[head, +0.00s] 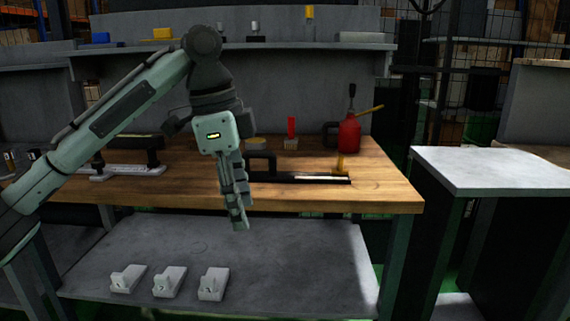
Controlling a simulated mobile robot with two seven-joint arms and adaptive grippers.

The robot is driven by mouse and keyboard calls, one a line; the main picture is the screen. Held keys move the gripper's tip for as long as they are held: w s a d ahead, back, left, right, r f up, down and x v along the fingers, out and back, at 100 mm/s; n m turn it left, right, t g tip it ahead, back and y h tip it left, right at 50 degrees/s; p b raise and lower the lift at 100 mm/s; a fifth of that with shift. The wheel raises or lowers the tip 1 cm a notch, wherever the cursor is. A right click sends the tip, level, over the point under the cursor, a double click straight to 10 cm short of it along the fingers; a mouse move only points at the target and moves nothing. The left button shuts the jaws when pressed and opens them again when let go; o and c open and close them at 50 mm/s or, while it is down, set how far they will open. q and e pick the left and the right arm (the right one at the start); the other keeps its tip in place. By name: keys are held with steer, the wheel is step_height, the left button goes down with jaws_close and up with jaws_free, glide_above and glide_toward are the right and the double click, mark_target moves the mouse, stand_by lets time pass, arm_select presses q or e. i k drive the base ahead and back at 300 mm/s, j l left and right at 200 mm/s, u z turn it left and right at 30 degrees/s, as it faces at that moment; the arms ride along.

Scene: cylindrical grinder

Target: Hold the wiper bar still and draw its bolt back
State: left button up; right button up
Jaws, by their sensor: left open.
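A long black bar (300,178), which looks like the wiper bar, lies on the wooden workbench (390,190). A dark loop handle (262,158) stands near its left end. A small upright yellow piece (340,165) stands near its right end; I cannot tell whether it is the bolt. My left gripper (238,218) hangs pointing down at the bench's front edge, left of the bar and apart from its visible part. It is open and seen nearly edge-on, with nothing visible in it. It may hide the bar's left end. My right gripper is out of view.
A red oil can (349,135) and a red-handled brush (291,132) stand behind the bar. A black-handled tool on a pale base (128,170) lies left. Several pale blocks (168,282) sit on the lower shelf. A grey-topped stand (490,170) is right. The bench's right front is clear.

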mark_target(340, 171)
steer(key=i, duration=1.2)
